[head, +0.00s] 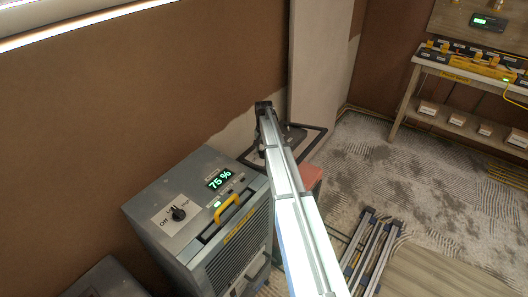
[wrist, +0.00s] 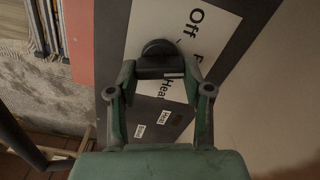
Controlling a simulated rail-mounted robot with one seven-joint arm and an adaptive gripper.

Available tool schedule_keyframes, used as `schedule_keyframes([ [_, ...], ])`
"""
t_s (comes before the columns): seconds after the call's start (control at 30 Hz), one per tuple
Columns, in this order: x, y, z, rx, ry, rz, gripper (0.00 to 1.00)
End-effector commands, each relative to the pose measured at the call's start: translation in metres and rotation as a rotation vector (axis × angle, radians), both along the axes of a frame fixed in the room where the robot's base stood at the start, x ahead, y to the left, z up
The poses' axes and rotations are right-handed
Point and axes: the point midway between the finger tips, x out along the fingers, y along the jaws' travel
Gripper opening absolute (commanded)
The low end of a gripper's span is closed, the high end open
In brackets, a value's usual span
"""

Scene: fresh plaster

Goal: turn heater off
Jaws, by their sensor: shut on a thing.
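In the wrist view, a black knob (wrist: 158,48) stands on a white label plate (wrist: 148,18) of the heater's dark grey panel (wrist: 253,12). The plate reads "Off" near the top and "Heat" lower down, partly covered. My gripper (wrist: 160,69) is closed on the knob, one fingertip on each side. I cannot tell which mark the knob points to. In the head view, my arm hides most of the heater; a red part (head: 312,175) and a black tube frame (head: 316,143) show beside it. The gripper is hidden there.
A grey machine (head: 152,193) with a 75 % display, yellow handle and its own "Off" knob (head: 178,214) stands left of my arm. Metal rails (head: 366,245) lie on the floor at right. A workbench (head: 444,72) stands far right. A pale board leans behind the heater.

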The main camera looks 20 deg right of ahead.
Motion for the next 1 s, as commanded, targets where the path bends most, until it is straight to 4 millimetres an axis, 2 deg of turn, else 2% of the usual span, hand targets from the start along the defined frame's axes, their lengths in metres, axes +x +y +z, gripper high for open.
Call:
schedule_keyframes([
  [0.6,0.0008,0.0025,-0.0018,0.000,0.001,0.544,0.15],
  [1.0,0.0008,0.0033,-0.0010,0.000,0.002,0.709,0.15],
])
